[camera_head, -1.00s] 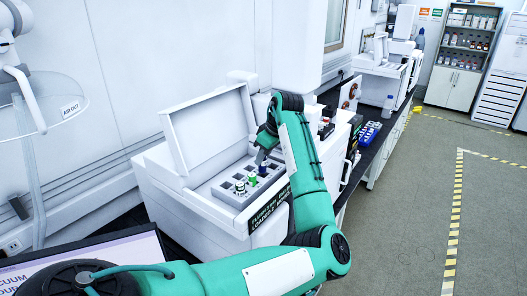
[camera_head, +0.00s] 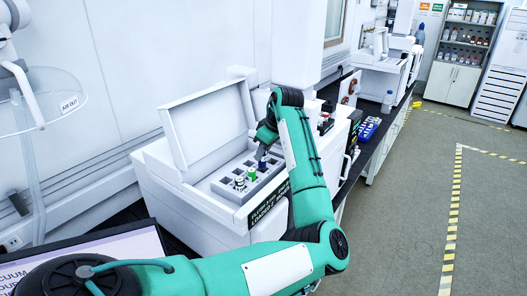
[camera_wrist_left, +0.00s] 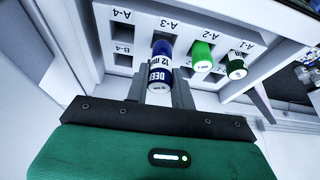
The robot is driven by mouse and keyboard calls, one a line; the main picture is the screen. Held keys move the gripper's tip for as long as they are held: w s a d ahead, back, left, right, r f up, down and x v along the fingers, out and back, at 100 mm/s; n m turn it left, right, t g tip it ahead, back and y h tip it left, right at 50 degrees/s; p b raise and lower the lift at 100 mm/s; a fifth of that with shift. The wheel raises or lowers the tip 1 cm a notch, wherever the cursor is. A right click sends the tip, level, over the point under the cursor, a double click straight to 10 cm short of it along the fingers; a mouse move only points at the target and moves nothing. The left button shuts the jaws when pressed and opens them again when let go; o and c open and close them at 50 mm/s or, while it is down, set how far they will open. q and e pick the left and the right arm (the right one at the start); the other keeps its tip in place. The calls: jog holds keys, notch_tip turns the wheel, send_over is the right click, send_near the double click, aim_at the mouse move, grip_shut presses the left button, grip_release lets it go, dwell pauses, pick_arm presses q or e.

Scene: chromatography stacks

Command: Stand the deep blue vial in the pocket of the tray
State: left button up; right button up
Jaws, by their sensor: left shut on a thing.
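The deep blue vial (camera_wrist_left: 160,75) is in my left gripper (camera_wrist_left: 158,98), which is shut on it; its white-ended top faces the left wrist camera. In the head view, the vial (camera_head: 263,163) shows just below my left gripper (camera_head: 263,151), over the far right part of the grey tray (camera_head: 232,196). In the left wrist view its lower end lies against the pocket marked A-3; I cannot tell how deep it sits. My right gripper is not in view.
A green vial (camera_wrist_left: 201,57) and a dark green vial (camera_wrist_left: 236,67) stand in the tray beside the blue one. Pockets by A-4 and B-4 look empty. The white machine's lid (camera_head: 208,130) stands open behind the tray.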

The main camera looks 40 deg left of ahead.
aim_at(264, 168)
pick_arm(q)
jog(key=shift+f, duration=0.15)
jog(key=shift+d+f+b, duration=0.1)
jog(key=shift+f+b, duration=0.3)
jog(key=shift+f, duration=0.7)
jog(key=shift+f, duration=0.2)
jog(key=shift+f, duration=0.5)
jog(key=o, duration=1.5)
jog(key=shift+c, duration=0.2)
